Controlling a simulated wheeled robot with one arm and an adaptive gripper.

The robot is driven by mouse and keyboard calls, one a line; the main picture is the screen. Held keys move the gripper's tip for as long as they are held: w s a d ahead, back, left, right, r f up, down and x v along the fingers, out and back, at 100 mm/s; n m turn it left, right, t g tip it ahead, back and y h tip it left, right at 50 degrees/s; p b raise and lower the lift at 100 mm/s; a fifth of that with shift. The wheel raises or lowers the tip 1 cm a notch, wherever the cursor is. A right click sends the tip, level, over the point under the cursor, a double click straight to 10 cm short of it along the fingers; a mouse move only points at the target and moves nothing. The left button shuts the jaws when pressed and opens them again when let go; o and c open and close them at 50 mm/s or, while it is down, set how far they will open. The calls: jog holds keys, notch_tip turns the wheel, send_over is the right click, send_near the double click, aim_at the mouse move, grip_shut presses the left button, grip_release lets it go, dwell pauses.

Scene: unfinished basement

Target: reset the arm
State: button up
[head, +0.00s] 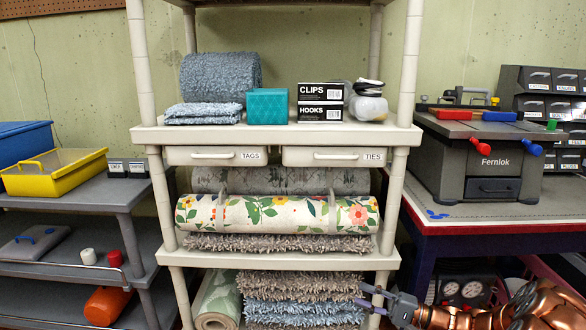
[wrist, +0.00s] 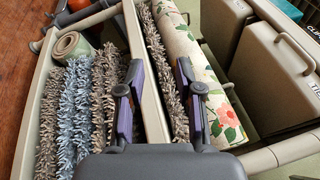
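My gripper (head: 367,296) is at the lower right of the head view, in front of the shelf unit's lower right part, by the stacked shaggy mats (head: 300,285). In the wrist view my gripper (wrist: 160,70) has its two dark fingers apart with nothing held. The beige edge of a shelf board (wrist: 150,95) shows between the fingers, beyond them. Whether the fingers touch the shelf unit cannot be told. My copper-coloured arm reaches in from the lower right corner of the head view.
The beige shelf unit (head: 280,136) stands close ahead, with a floral roll (head: 280,214), drawers labelled TAGS (head: 215,156) and TIES (head: 330,157), and boxes on top. A workbench (head: 500,208) stands right. A grey cart (head: 75,193) with a yellow tray (head: 55,172) stands left.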

jog(key=s+a+r+n+g+h+p, duration=0.25)
jog(key=s+a+r+g+p, duration=0.25)
jog(key=s+a+r, duration=0.4)
jog(key=s+a+r+n+g+h+p, duration=0.1)
jog(key=s+a+r+n+g+p, duration=0.35)
jog(key=s+r, duration=0.4)
jog(key=s+d+r+n+g+h+p, duration=0.1)
jog(key=s+d+r+g+h+p, duration=0.1)
jog(key=s+r+h+p, duration=1.15)
jog(key=s+d+r+t+h+p, duration=0.1)
jog(key=s+d+r+t+p, duration=0.1)
jog(key=s+d+r+p, duration=0.4)
jog(key=s+d, duration=0.4)
jog(key=shift+d+r+m+p, duration=0.3)
jog(key=shift+r+p, duration=0.05)
jog(key=shift+p, duration=0.05)
